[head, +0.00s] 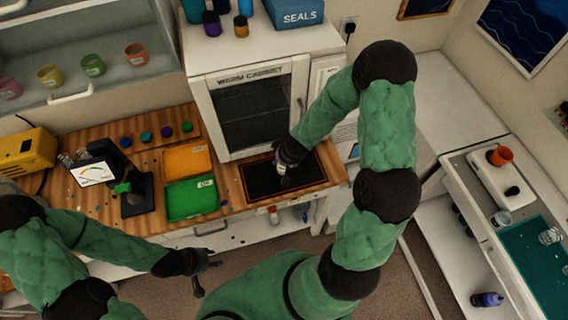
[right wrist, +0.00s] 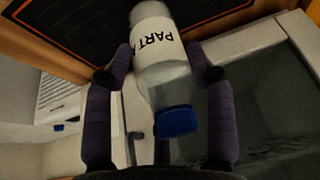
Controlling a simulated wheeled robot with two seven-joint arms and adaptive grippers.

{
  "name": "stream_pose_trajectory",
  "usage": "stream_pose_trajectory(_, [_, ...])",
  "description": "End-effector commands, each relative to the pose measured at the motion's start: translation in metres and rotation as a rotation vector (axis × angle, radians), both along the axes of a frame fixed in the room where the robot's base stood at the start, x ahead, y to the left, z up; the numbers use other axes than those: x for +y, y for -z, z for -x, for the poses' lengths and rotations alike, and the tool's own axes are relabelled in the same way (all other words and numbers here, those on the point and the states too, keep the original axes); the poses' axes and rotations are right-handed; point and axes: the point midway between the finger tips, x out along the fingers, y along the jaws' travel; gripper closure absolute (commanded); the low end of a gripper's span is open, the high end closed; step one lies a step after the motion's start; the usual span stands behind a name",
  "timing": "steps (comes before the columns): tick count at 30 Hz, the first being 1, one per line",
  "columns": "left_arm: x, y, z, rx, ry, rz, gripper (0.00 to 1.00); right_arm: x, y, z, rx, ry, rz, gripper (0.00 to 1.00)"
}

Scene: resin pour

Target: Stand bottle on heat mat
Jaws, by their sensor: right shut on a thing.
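The bottle (right wrist: 160,65) is clear with a white label reading "PART" and a blue cap. In the right wrist view it sits between both fingers of my right gripper (right wrist: 163,68), which is shut on it, with the cap toward the palm. The heat mat (head: 257,186) is a black panel with an orange border on the wooden bench. My right gripper (head: 287,174) is over the mat in the head view and hides most of the bottle there. I cannot tell whether the bottle touches the mat (right wrist: 85,28). My left gripper (head: 208,274) is open and empty in front of the bench.
The warm cabinet (head: 250,105) stands right behind the mat. Orange (head: 187,160) and green (head: 190,199) trays lie to its left, then a dial gauge (head: 97,173) and a yellow device (head: 25,150). A side counter (head: 475,165) with an orange cup (head: 500,155) is at right.

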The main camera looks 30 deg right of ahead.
Motion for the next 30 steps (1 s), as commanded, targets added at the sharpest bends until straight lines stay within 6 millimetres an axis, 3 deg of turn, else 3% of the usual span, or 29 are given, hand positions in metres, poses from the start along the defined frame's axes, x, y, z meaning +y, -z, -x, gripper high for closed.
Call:
stream_pose_trajectory(5, [0.000, 0.003, 0.000, -0.001, 0.000, 0.000, 0.60, -0.004, 0.011, -0.008, 0.000, 0.000, 0.000, 0.83])
stream_pose_trajectory(11, [0.000, 0.019, 0.000, 0.000, 0.000, 0.000, 0.60, -0.004, 0.040, -0.008, 0.000, 0.000, 0.001, 0.83])
stream_pose_trajectory(23, [0.000, 0.019, 0.000, -0.001, 0.000, 0.000, 0.60, -0.004, 0.043, -0.008, -0.001, 0.001, 0.001, 0.83])
stream_pose_trajectory(24, [0.000, 0.019, 0.000, -0.001, 0.000, 0.000, 0.60, -0.004, 0.043, -0.008, -0.001, 0.001, 0.001, 0.39])
stream_pose_trajectory(26, [0.000, 0.019, 0.000, -0.001, 0.000, 0.000, 0.60, -0.004, 0.043, -0.008, -0.001, 0.001, 0.001, 0.22])
stream_pose_trajectory(30, [0.000, 0.019, 0.000, -0.001, 0.000, 0.000, 0.60, -0.004, 0.043, -0.008, -0.001, 0.000, 0.000, 0.21])
